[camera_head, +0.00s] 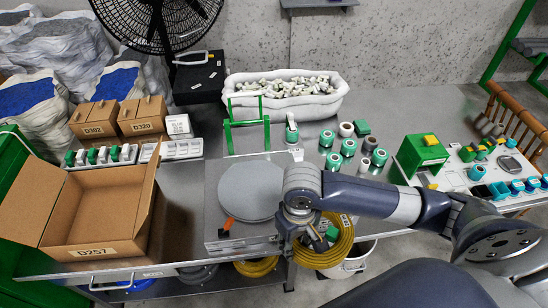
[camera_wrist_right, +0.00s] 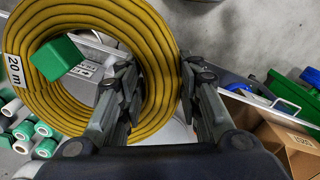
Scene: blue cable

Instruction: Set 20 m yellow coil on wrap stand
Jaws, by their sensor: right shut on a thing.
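The yellow coil (camera_head: 343,248) hangs from my right gripper (camera_head: 300,222), in front of the table's front edge. In the right wrist view the coil (camera_wrist_right: 160,50) carries a white "20 m" label. There, my right gripper (camera_wrist_right: 160,95) has one finger inside the ring and one outside, shut on the coil's band. A green block (camera_wrist_right: 57,57) shows at the coil's opening; I cannot tell whether it is attached. A green upright frame (camera_head: 247,125) stands on the table behind a grey round plate (camera_head: 248,190); it looks like the wrap stand. My left gripper is out of view.
An open cardboard box (camera_head: 95,215) stands at the left. A white tub (camera_head: 285,100) of small parts is behind. A green box (camera_head: 422,150) stands farther right. A white bucket (camera_head: 350,262) is below the table edge.

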